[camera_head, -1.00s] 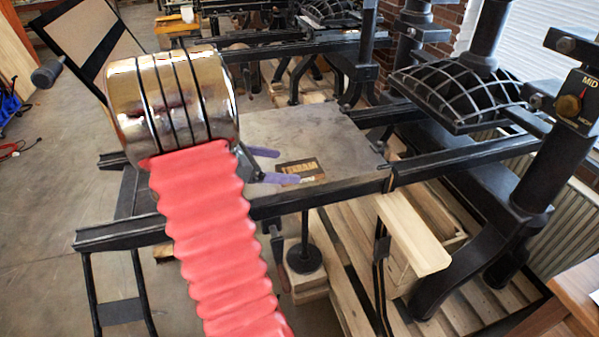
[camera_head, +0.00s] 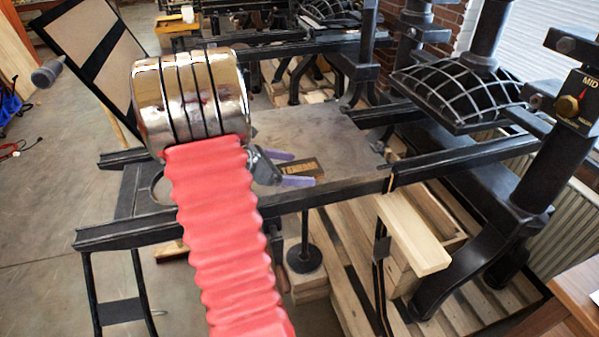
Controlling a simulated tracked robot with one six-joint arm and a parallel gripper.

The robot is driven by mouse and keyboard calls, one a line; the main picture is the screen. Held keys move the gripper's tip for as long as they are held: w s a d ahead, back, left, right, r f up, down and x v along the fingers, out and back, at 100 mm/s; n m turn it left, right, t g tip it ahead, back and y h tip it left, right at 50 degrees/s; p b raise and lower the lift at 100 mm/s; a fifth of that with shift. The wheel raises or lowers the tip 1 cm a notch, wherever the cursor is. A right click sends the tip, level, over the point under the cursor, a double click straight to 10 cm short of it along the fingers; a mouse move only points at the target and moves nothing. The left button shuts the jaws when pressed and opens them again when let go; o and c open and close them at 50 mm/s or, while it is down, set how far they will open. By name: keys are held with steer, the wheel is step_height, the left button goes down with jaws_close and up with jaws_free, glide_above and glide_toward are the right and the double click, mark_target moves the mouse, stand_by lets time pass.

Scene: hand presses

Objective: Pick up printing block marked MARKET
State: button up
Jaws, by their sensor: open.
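The printing block (camera_head: 309,166) is small and dark with pale raised letters that look reversed; I cannot read them surely as MARKET. It lies on the grey press bed (camera_head: 345,150), left of the bed's middle. My gripper (camera_head: 302,168) is open, with two purple fingers pointing right. One finger shows beyond the block's far side and one along its near side, around its left part. I cannot tell whether they touch it. My wrist and red-sleeved arm hide the bed's left part.
Black rails (camera_head: 330,190) run along the bed's near side. The dark ribbed press head (camera_head: 460,90) and its columns stand at the right. A hinged panel frame (camera_head: 88,50) rises at the left. A wooden shelf (camera_head: 412,235) sits in front.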

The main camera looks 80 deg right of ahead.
mark_target(295, 170)
steer(key=shift+c, duration=0.4)
steer(key=c, duration=1.3)
steer(key=shift+r, duration=0.1)
steer(key=shift+r, duration=0.3)
steer(key=shift+c, duration=0.7)
step_height(295, 170, up, 9)
steer(key=shift+r, duration=0.15)
